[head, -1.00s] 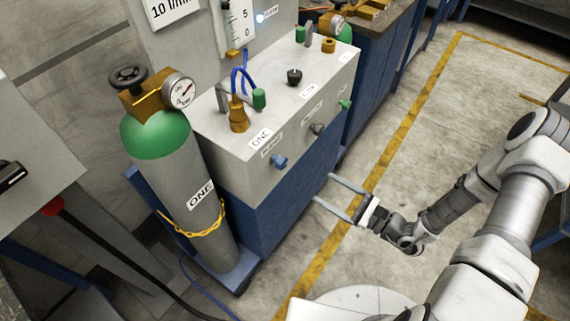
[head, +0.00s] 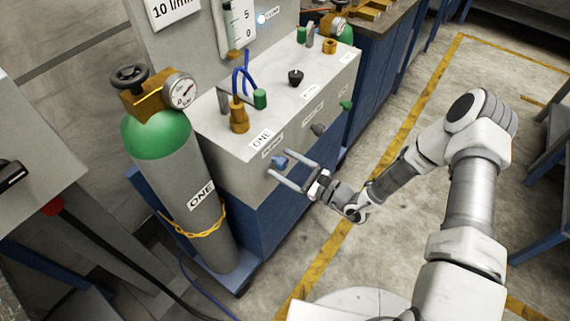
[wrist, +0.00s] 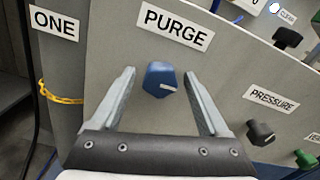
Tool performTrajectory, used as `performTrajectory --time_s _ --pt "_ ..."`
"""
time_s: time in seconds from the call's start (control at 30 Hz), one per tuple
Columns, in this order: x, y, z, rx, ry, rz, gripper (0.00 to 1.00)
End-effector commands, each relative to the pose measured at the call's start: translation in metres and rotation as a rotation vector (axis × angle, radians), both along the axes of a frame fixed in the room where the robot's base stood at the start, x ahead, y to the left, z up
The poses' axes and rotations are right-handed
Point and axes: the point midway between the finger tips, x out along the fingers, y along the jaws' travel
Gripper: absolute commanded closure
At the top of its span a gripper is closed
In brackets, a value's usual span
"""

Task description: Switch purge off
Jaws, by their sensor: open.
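The purge knob (wrist: 160,80) is a blue knob with a pale pointer mark, on the cabinet's front panel below the PURGE label (wrist: 176,24). In the wrist view its mark points to the right and slightly down. In the head view the purge knob (head: 280,162) sits at the panel's left part. My gripper (head: 285,172) is open in front of the panel, its fingertips close to the knob. In the wrist view my gripper (wrist: 160,85) has one finger on each side of the knob, with gaps. I cannot tell whether the fingertips touch the panel.
A black pressure knob (wrist: 260,133) and a green knob (wrist: 306,159) are to the right on the same panel. A grey and green gas cylinder (head: 190,190) labelled ONE stands at the left, with a yellow chain (head: 195,230). Open floor (head: 400,250) lies right of the cabinet.

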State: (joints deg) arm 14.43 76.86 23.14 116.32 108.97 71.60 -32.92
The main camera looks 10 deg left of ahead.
Motion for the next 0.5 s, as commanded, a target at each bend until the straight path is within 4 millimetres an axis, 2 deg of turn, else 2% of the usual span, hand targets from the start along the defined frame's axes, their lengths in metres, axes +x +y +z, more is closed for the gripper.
performTrajectory --time_s 0.13,0.5 --pt "-0.0001 -0.0002 0.0 0.0 0.0 0.0 0.24" --pt "-0.0002 -0.0005 0.0 0.0 0.0 0.001 0.9"
